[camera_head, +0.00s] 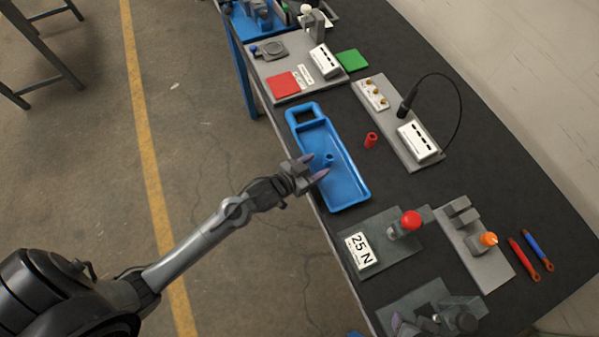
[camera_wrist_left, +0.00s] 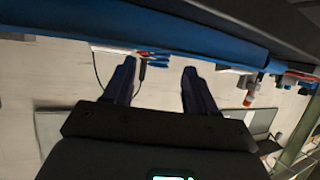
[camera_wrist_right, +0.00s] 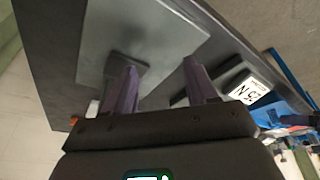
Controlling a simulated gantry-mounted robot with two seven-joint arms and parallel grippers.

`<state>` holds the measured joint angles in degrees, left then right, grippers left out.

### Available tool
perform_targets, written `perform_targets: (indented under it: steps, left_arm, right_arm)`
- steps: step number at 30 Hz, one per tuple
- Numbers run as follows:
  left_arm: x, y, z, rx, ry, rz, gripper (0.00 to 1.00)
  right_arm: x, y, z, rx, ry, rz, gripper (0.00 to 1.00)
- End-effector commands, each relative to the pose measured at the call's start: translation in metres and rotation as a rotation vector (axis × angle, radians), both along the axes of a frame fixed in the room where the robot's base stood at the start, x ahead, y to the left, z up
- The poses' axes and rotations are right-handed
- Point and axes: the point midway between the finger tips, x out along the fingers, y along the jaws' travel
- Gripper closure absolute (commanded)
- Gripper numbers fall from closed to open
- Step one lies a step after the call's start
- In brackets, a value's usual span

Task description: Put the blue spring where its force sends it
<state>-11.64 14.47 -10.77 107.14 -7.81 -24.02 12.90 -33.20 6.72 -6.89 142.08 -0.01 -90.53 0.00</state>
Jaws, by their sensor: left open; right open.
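A small blue upright piece (camera_head: 329,158), apparently the blue spring, is in the blue tray (camera_head: 357,190) at the table's near edge. My left gripper (camera_head: 314,167) is open over the tray, its fingers close to the blue piece, with nothing visibly held. In the left wrist view, something blue and striped (camera_wrist_left: 152,59) shows between the fingers; I cannot tell whether it is the spring. A card reading 25 N (camera_head: 361,250) lies on a grey-green plate with a red-knobbed fixture (camera_head: 405,223). My right gripper (camera_wrist_right: 160,66) is open and empty over a grey plate.
A red spring-like cylinder (camera_head: 371,140) stands right of the tray. A red pad (camera_head: 284,85) and a green pad (camera_head: 352,61) lie farther back. A panel with a cable (camera_head: 455,90) and an orange-knobbed fixture (camera_head: 488,239) stand to the right. Red (camera_head: 525,262) and blue (camera_head: 540,251) tools lie beyond.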

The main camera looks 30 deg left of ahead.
Motion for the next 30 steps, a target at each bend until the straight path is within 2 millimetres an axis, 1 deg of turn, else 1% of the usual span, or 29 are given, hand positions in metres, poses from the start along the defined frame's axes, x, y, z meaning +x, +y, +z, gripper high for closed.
perform_targets:
  steps: [1, 3, 9, 15, 19, 23, 26, 29, 30]
  left_arm:
    - [-0.01, 0.003, 0.005, 0.001, 0.002, -0.001, 0.43]
    - [-0.022, 0.006, 0.009, 0.001, 0.002, -0.001, 0.43]
    - [-0.048, 0.014, 0.02, 0.0, 0.002, -0.001, 0.43]
    - [-0.061, 0.018, 0.026, 0.0, 0.001, -0.001, 0.43]
    - [-0.067, 0.019, 0.026, 0.014, 0.031, 0.012, 0.43]
    - [-0.083, 0.021, 0.022, 0.058, 0.135, 0.049, 0.43]
    - [-0.106, 0.025, 0.018, 0.106, 0.263, 0.086, 0.43]
    - [-0.135, 0.029, 0.017, 0.149, 0.409, 0.116, 0.43]
    - [-0.147, 0.031, 0.017, 0.165, 0.468, 0.124, 0.43]
  right_arm:
    - [0.0, 0.0, 0.002, -0.002, 0.0, 0.002, 0.43]
    - [0.0, -0.001, 0.003, -0.004, 0.0, 0.003, 0.43]
    - [0.0, -0.002, 0.005, -0.008, 0.0, 0.005, 0.43]
    - [0.0, -0.002, 0.006, -0.008, 0.0, 0.005, 0.43]
    - [0.0, -0.001, 0.007, -0.006, 0.0, 0.003, 0.43]
    - [0.0, -0.001, 0.007, -0.002, 0.0, 0.001, 0.43]
    - [0.0, 0.0, 0.007, 0.0, 0.0, 0.0, 0.43]
    - [0.0, 0.0, 0.007, 0.002, 0.0, -0.002, 0.43]
    - [0.0, 0.0, 0.007, 0.003, 0.0, -0.002, 0.43]
